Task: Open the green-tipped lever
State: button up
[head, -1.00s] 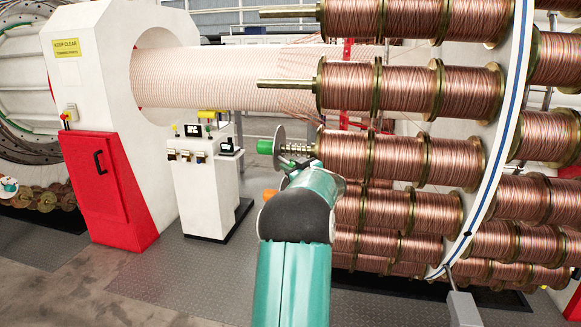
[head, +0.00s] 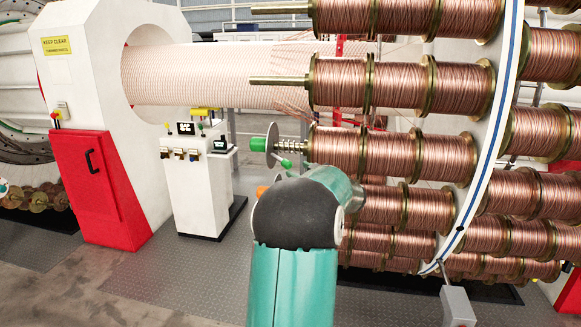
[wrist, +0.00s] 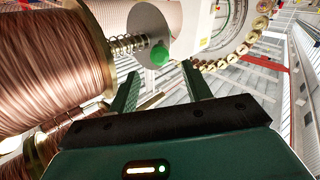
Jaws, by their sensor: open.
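The green-tipped lever shows its round green tip (wrist: 160,55) in the wrist view, in front of a grey disc (wrist: 152,28) and beside a coil spring (wrist: 128,46). In the head view a small green tip (head: 286,163) shows just below the spring, close above my arm; I take it as the same lever. My gripper (wrist: 160,82) is open and empty, its two green fingers on either side of and short of the tip in the wrist view. In the head view my arm hides the gripper.
Copper wire spools (head: 385,152) fill the right, close to my arm; one (wrist: 50,65) stands left of my fingers. A green cylinder (head: 258,144) sits outside the disc. An orange end (head: 262,191) shows below. A white control console (head: 198,185) stands behind.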

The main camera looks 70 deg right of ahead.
jog(key=v, duration=0.4)
jog(key=shift+s+a, duration=0.1)
jog(key=shift+s, duration=0.05)
dwell(0.4)
